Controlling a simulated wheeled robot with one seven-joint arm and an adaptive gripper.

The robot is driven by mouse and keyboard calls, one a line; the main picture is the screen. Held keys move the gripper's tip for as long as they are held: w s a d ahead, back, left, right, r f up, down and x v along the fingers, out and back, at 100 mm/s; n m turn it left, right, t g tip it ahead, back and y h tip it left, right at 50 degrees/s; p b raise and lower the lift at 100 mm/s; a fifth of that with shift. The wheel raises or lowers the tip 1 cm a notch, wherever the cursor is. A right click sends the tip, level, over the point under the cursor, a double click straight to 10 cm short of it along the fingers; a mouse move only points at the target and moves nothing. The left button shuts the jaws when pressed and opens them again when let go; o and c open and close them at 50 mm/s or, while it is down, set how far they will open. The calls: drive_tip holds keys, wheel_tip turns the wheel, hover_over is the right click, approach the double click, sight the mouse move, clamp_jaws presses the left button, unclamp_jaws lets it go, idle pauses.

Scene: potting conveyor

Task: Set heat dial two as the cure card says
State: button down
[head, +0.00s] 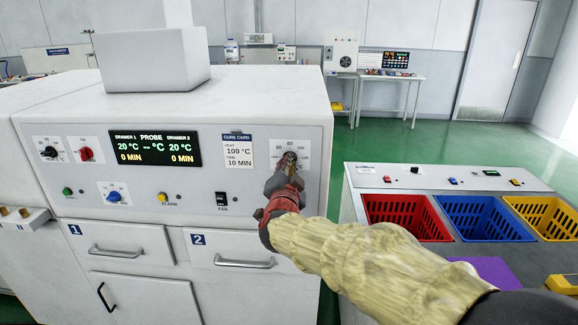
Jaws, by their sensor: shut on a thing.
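The cure card (238,151) on the white oven panel reads heat 100 °C, time 10 min. The display (154,149) reads 20 °C and 0 min for both drawers, with dashes for the probe. My red gripper (289,163) is at the panel's right end, shut on the dial that I take for heat dial two. The dial's plate (303,160) carries small scale numbers around the knob. The gripper hides most of the knob, so its pointer setting cannot be read.
A black dial (48,152), a red knob (86,154), a blue dial (113,196) and a fan switch (221,200) share the panel. Drawer 2's handle (244,263) sticks out below. Red (408,217), blue (485,218) and yellow (546,217) bins stand at right.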

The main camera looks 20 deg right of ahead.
drive_tip(key=shift+f, duration=0.15)
drive_tip(key=c, duration=1.9)
unclamp_jaws()
drive_tip(key=v, duration=1.2)
